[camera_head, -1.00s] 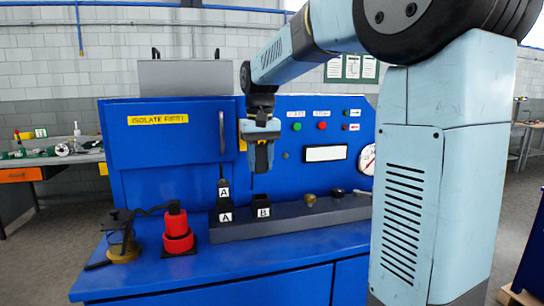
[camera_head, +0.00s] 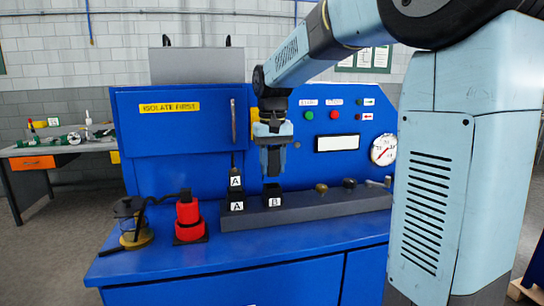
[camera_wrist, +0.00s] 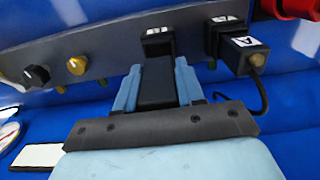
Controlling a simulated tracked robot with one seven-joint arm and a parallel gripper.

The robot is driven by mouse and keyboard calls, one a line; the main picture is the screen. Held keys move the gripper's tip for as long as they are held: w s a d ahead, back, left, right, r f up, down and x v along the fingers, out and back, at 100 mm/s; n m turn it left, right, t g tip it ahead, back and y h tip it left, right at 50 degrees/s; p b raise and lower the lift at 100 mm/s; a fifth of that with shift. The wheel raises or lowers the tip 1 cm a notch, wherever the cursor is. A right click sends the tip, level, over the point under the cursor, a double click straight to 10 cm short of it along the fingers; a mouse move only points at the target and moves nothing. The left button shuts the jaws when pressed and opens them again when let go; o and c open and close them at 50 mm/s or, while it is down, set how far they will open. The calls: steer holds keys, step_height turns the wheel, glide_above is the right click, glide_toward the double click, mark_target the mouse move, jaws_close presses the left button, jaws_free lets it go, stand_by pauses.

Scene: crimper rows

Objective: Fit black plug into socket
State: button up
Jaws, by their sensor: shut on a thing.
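My gripper (camera_head: 272,172) points down over the bench and is shut on a black plug (camera_wrist: 157,88). The plug shows between my two pale blue fingers in the wrist view. Just beyond its end is the black socket labelled B (camera_wrist: 158,40), which also shows right under my fingertips in the head view (camera_head: 272,190). The plug's lower end is hidden, so I cannot tell whether it is touching or inside the socket. To the left in the head view, another black plug labelled A (camera_head: 236,182) stands on the socket labelled A (camera_head: 237,206).
The sockets sit on a grey rail (camera_head: 310,209) along the blue bench (camera_head: 250,250). Small knobs (camera_head: 349,183) stand at its right. A red stepped thing (camera_head: 188,218) and a lantern-like thing with a brass base (camera_head: 135,240) stand left. The blue panel rises behind.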

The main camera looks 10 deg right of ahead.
mark_target(273, 176)
steer(key=shift+f, duration=0.95)
steer(key=shift+f, duration=0.85)
stand_by(1.2)
steer(key=o, duration=1.3)
steer(key=shift+c, duration=0.2)
step_height(273, 176, up, 14)
steer(key=shift+f, duration=0.2)
